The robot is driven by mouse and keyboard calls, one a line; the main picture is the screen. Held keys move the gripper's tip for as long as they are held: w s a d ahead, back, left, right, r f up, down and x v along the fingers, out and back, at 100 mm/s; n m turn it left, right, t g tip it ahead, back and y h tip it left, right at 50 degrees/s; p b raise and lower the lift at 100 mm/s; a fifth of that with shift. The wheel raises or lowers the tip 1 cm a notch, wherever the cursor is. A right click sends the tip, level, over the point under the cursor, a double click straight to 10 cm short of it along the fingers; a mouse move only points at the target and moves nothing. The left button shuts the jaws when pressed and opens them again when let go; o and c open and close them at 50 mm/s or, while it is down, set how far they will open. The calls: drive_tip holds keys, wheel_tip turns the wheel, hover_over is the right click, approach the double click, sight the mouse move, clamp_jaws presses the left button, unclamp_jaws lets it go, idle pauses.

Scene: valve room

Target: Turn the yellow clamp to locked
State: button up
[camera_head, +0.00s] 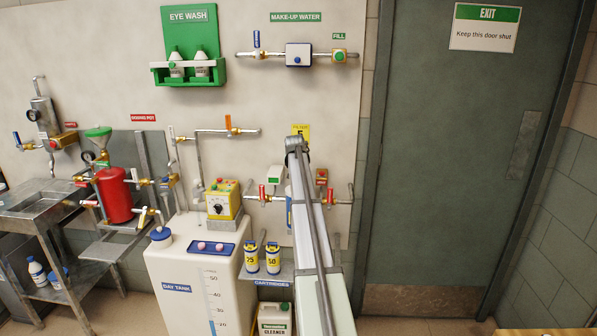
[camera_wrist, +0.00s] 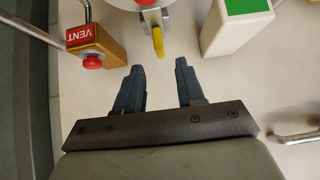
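The yellow clamp (camera_wrist: 158,41) is a small narrow lever at the top middle of the wrist view. It hangs from a grey metal fitting that also carries a red part. My gripper (camera_wrist: 159,67) is open and empty, with its two dark blue fingertips apart. The clamp's end lies just beyond the fingertips, in line with the gap between them; I see no contact. In the head view my arm covers the place where the clamp would be, and I cannot make out the clamp or my fingers there.
In the wrist view a brass VENT block (camera_wrist: 104,46) with a red button stands left of my fingers. A white box with a green top (camera_wrist: 234,24) stands to the right, and a metal pipe (camera_wrist: 296,136) lower right. Cartridges (camera_head: 273,258) stand on a shelf below.

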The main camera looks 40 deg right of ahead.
drive_tip(key=v, duration=0.7)
idle(0.6)
drive_tip(key=s+a+f+n+g+y, duration=0.1)
drive_tip(key=s+a+f+g+y, duration=0.1)
drive_tip(key=s+a+f, duration=1.05)
drive_tip(key=s+a+f+n+g+y, duration=0.2)
drive_tip(key=s+a+f, duration=0.5)
drive_tip(key=f, duration=1)
drive_tip(key=s+a+f+n+g+y, duration=0.15)
drive_tip(key=s+a+f, duration=0.45)
drive_tip(key=a+f, duration=0.75)
drive_tip(key=s+a+f+n+g, duration=0.1)
drive_tip(key=s+a+f+g, duration=0.1)
drive_tip(key=s+a+f, duration=0.5)
drive_tip(key=s+a+f+n+g, duration=0.2)
drive_tip(key=s+a+f, duration=0.5)
drive_tip(key=s, duration=0.9)
drive_tip(key=s+a+f+n+g, duration=0.1)
drive_tip(key=s+a+f+g, duration=0.2)
drive_tip(key=s+a+f, duration=0.4)
drive_tip(key=s+a, duration=0.2)
drive_tip(key=s, duration=0.2)
drive_tip(key=shift+s+a+f+g+y, duration=0.25)
drive_tip(key=shift+a+f+g+y, duration=0.1)
drive_tip(key=shift+a, duration=0.05)
